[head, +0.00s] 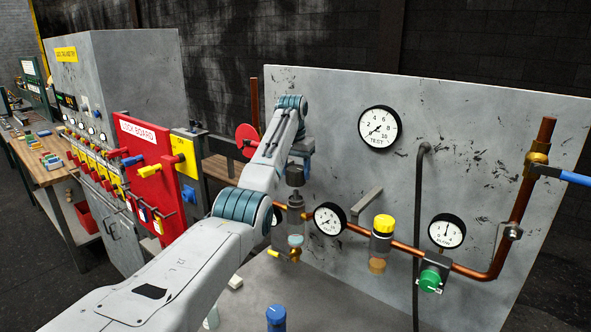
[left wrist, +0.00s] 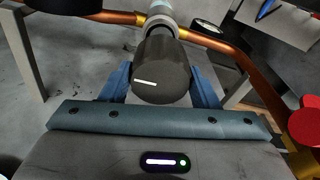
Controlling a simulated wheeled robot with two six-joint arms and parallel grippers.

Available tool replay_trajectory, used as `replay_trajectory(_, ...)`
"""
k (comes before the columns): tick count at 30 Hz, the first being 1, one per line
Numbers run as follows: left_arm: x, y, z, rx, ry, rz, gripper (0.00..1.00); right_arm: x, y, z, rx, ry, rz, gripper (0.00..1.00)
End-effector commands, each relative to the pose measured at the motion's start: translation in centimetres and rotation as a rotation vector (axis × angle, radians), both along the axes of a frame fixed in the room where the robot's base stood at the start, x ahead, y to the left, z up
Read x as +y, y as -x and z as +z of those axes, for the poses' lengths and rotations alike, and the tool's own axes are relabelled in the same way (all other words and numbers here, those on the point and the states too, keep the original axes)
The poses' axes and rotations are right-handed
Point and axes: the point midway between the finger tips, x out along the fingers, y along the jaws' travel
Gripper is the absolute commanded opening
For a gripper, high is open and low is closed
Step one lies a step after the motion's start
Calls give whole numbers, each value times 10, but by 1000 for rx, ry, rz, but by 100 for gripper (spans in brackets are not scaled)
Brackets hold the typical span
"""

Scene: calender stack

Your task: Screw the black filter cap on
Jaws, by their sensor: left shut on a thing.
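The black filter cap (head: 295,176) is upright, directly over the filter body (head: 295,207) on the copper pipe. In the left wrist view the cap (left wrist: 160,72) has a white mark on its top and lines up with a pale grey collar (left wrist: 157,22). Whether its thread is engaged cannot be told. My left gripper (head: 303,160) is shut on the cap, with a blue finger on either side in the left wrist view (left wrist: 162,88). My forearm hides part of the panel. My right gripper is not in view.
A yellow-capped unit (head: 382,232), a small gauge (head: 329,219) and a green knob (head: 430,280) sit along the pipe to the right. A large gauge (head: 380,128) is above. A red lock board (head: 150,170) stands left. A blue-topped object (head: 276,317) is at the front.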

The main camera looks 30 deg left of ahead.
Motion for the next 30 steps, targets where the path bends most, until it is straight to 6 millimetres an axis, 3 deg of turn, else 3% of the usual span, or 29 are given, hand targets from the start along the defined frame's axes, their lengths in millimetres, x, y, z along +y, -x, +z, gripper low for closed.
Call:
replay_trajectory(5, 0, 0, -6, 1, 0, 1, 33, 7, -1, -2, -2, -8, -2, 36)
replay_trajectory(18, 0, 0, -37, 0, 0, 1, 33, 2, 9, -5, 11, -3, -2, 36)
replay_trajectory(28, 0, 0, -40, 0, 0, 2, 33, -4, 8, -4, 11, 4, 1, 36)
replay_trajectory(29, 0, 0, -40, 0, 0, 2, 49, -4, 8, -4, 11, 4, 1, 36)
replay_trajectory(30, 0, 0, -40, 0, 0, 2, 41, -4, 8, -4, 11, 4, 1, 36)
